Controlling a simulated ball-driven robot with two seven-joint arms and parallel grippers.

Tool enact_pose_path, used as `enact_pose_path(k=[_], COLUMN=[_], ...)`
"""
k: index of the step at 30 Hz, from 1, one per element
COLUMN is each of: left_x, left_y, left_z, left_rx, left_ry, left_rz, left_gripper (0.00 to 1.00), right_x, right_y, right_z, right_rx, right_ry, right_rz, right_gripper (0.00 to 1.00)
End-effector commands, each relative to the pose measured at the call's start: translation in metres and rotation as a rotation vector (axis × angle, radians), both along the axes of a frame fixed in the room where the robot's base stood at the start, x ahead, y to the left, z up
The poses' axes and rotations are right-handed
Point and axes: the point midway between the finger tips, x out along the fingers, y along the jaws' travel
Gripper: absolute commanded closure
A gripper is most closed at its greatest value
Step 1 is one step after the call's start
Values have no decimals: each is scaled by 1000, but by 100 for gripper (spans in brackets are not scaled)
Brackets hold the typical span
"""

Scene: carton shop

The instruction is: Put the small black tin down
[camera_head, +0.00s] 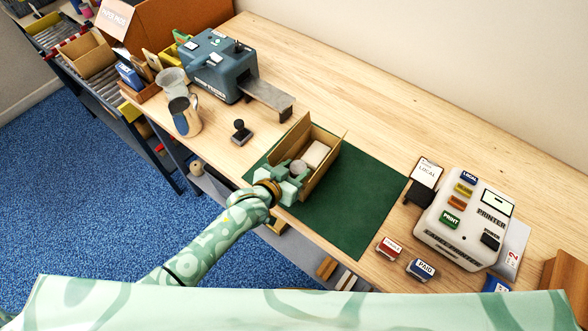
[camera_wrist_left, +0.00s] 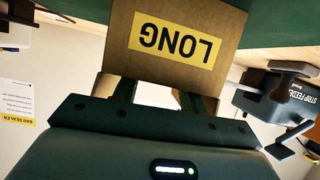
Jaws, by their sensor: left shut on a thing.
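My left gripper (camera_head: 291,180) reaches over the near side of an open cardboard carton (camera_head: 322,177) on the green mat (camera_head: 362,200). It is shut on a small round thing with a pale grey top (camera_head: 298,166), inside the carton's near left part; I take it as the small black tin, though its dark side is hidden. A white block (camera_head: 315,154) lies in the carton beside it. In the left wrist view, a carton flap with a yellow LONG label (camera_wrist_left: 176,39) hides most of what is between the fingers (camera_wrist_left: 160,95). My right gripper is not in view.
A strip feeder (camera_head: 217,66), a metal jug (camera_head: 184,117) and a black stamp (camera_head: 241,132) stand left of the mat. A printer (camera_head: 462,222) and stamps marked PAID (camera_head: 421,269) stand right. The mat's right part and the table behind are clear.

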Motion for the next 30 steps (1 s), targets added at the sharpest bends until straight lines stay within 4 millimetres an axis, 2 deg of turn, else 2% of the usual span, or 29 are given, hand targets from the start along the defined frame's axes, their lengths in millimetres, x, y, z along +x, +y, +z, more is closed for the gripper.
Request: enact_pose_path(k=[12,13,22,26,30], left_x=[-2,-2,-3,-3,-28], left_y=[0,1,2,3,19], left_z=[-13,-13,-15,2,14], left_rx=[2,3,7,7,7], left_ry=[6,7,13,12,10], left_rz=[0,0,2,2,1], left_gripper=[82,49,49,49,49], right_x=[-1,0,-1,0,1], right_y=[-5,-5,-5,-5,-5], right_z=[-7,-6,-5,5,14], right_rx=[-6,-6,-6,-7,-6], right_ry=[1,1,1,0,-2], right_rz=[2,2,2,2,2], right_gripper=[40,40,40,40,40])
